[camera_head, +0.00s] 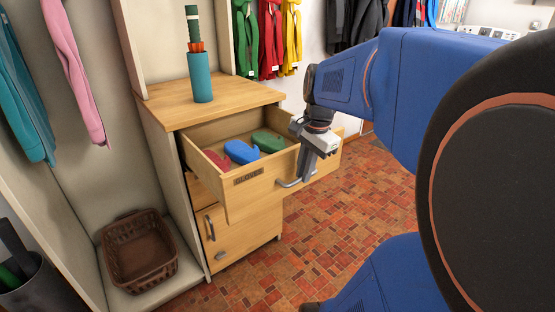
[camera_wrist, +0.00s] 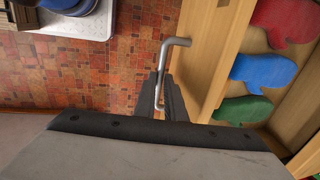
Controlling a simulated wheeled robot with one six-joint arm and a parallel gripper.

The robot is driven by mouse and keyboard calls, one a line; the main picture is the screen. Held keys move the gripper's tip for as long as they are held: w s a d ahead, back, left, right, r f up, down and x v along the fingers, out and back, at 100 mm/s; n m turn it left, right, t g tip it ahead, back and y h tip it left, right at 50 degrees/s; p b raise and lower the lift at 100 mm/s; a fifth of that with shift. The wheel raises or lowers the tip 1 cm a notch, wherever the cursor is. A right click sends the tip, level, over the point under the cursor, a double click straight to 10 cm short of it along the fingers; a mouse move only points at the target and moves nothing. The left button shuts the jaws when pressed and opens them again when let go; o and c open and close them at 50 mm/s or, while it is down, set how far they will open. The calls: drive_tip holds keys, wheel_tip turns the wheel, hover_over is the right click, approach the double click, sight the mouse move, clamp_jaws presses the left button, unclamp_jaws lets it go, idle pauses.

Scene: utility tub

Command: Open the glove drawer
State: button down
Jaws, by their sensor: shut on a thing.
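The glove drawer (camera_head: 245,186) is the top drawer of a wooden cabinet and is pulled well out, with a label on its front. Inside lie a red mitten (camera_head: 216,159), a blue mitten (camera_head: 241,152) and a green mitten (camera_head: 269,141). My gripper (camera_wrist: 163,105) is shut on the drawer's grey metal handle (camera_wrist: 175,42), seen in the wrist view. In the head view the handle (camera_head: 290,184) shows at the drawer's front, with my gripper at its right part. My gripper's fingertips are partly hidden in the head view.
A teal cylinder (camera_head: 201,78) stands on the cabinet top (camera_head: 165,108). Below the drawer is a cabinet door (camera_head: 235,233). A brown basket (camera_head: 140,252) sits at the left, and a dark bin (camera_head: 35,285) stands at lower left. Clear tiled floor (camera_head: 330,220) lies in front of the cabinet.

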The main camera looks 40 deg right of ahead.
drive_tip(key=shift+s, duration=0.55)
drive_tip(key=c, duration=1.8)
unclamp_jaws()
drive_tip(key=shift+r, duration=0.15)
drive_tip(key=s+r, duration=0.1)
drive_tip(key=r, duration=0.4)
drive_tip(key=s+r, duration=0.1)
drive_tip(key=r, duration=0.5)
drive_tip(key=s+r, duration=0.1)
drive_tip(key=r, duration=0.5)
drive_tip(key=shift+s+d, duration=0.1)
drive_tip(key=shift+d, duration=0.05)
drive_tip(key=shift+f, duration=0.1)
